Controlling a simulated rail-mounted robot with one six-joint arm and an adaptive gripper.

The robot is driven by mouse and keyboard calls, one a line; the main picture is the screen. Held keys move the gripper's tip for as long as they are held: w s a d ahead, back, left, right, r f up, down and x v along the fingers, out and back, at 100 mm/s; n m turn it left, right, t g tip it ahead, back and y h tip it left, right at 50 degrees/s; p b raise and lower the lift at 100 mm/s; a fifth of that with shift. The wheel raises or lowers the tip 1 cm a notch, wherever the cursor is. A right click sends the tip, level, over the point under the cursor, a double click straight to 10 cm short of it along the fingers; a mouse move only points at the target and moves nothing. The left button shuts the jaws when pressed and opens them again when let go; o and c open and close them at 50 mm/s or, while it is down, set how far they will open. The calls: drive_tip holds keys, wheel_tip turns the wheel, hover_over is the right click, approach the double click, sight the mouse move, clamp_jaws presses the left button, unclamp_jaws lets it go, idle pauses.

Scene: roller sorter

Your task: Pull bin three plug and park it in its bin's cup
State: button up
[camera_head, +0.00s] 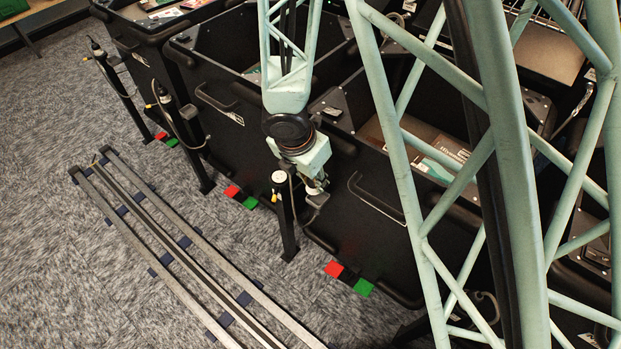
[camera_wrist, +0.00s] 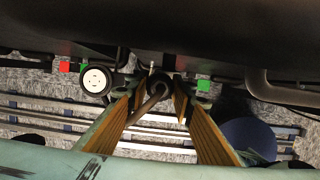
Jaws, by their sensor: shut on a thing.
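In the wrist view, my gripper (camera_wrist: 161,88) is shut around a dark plug (camera_wrist: 160,79) with a grey-brown cable that curves down between the yellow-padded fingers. In the head view, my gripper (camera_head: 314,187) hangs low against the front of a black bin (camera_head: 375,225), with fingertips mostly hidden. Just left of it stands a black post (camera_head: 287,228) with a round white face (camera_head: 278,177) on top; this face also shows left of the fingers in the wrist view (camera_wrist: 96,80). Which opening is the cup, and whether the plug touches anything, I cannot tell.
More black bins (camera_head: 245,115) stand in a row, with similar posts (camera_head: 180,130) in front. Red (camera_head: 333,268) and green (camera_head: 362,287) markers lie at the bin's foot. A metal rail track (camera_head: 150,235) runs along the carpet. A bin handle (camera_wrist: 285,92) is right of my gripper.

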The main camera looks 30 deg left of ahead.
drive_tip(key=shift+s+d, duration=0.15)
drive_tip(key=shift+d, duration=0.65)
drive_tip(key=shift+f, duration=1.7)
idle(1.3)
drive_tip(key=shift+s+d+f, duration=0.2)
drive_tip(key=shift+f, duration=0.35)
drive_tip(key=o, duration=1.1)
drive_tip(key=shift+w+f, duration=0.1)
drive_tip(key=shift+f, duration=0.05)
drive_tip(key=shift+o, duration=0.3)
drive_tip(key=shift+a+r, duration=0.15)
drive_tip(key=shift+r, duration=0.25)
drive_tip(key=shift+v, duration=1.1)
drive_tip(key=v, duration=0.9)
drive_tip(key=shift+r, duration=0.3)
